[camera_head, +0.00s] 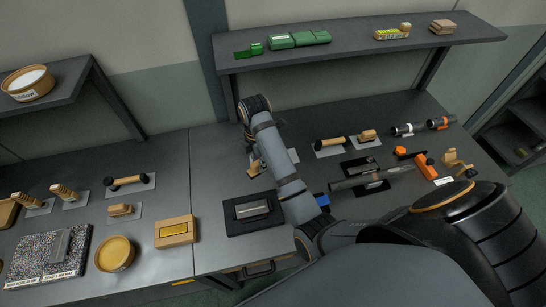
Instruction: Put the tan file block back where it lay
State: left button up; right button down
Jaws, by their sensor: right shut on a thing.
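My right arm comes in from the lower right, and its forearm rises to a wrist near the back of the bench. My right gripper (257,160) is mostly hidden behind the forearm, low over the bench. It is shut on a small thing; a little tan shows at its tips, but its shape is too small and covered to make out. I cannot tell for sure that this is the tan file block. My left gripper is not in view.
On the left bench are a tan block with a yellow label (175,232), a round tan dish (114,254), a speckled plate (47,259) and brushes. A black tray (238,225) lies below the gripper. Right are handled tools and orange pieces (425,166). A shelf (350,47) overhangs the back.

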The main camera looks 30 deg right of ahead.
jog(key=shift+a+r, duration=0.1)
jog(key=shift+a, duration=0.15)
jog(key=shift+w+a+f+b, duration=0.2)
jog(key=shift+w+f+b, duration=0.1)
jog(key=shift+w+b, duration=0.15)
jog(key=w+d+f+b, duration=0.1)
jog(key=w+d+f, duration=0.3)
jog(key=w+d+f+b, duration=0.1)
jog(key=w+d+f, duration=0.3)
jog(key=d, duration=0.1)
jog(key=shift+w, duration=0.2)
jog(key=shift+w+d+f, duration=0.3)
jog(key=shift+f, duration=0.2)
notch_tip(320, 180, down, 3)
jog(key=shift+d+f, duration=0.1)
jog(key=shift+f, duration=0.05)
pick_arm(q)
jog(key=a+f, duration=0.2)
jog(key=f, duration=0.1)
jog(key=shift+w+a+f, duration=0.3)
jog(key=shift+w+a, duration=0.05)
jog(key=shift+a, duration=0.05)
